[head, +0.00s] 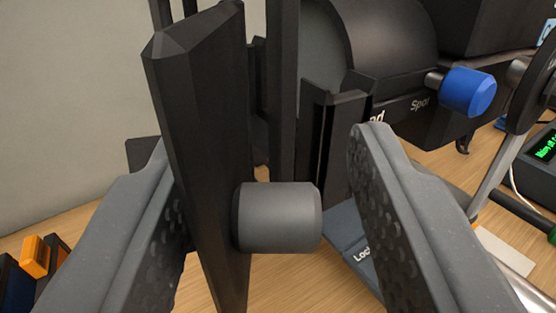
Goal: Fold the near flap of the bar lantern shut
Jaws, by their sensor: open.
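The bar lantern (385,45) is a black lamp housing at the upper middle and right. A tall black flap (195,110) stands upright at its left, close to the camera. A grey cylindrical knob (278,217) sticks out from this flap toward the right. My gripper (270,165) is open, with one finger at the left of the flap and the other right of the knob. The knob lies between the fingers, with a gap to the right finger. The left finger is partly hidden behind the flap, so I cannot tell whether they touch.
A blue knob (468,92) sticks out from the lantern at the right. A metal bar (500,150) and a device with a green display (546,148) stand further right. Orange and dark items (36,257) lie at lower left on the wooden table (75,222).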

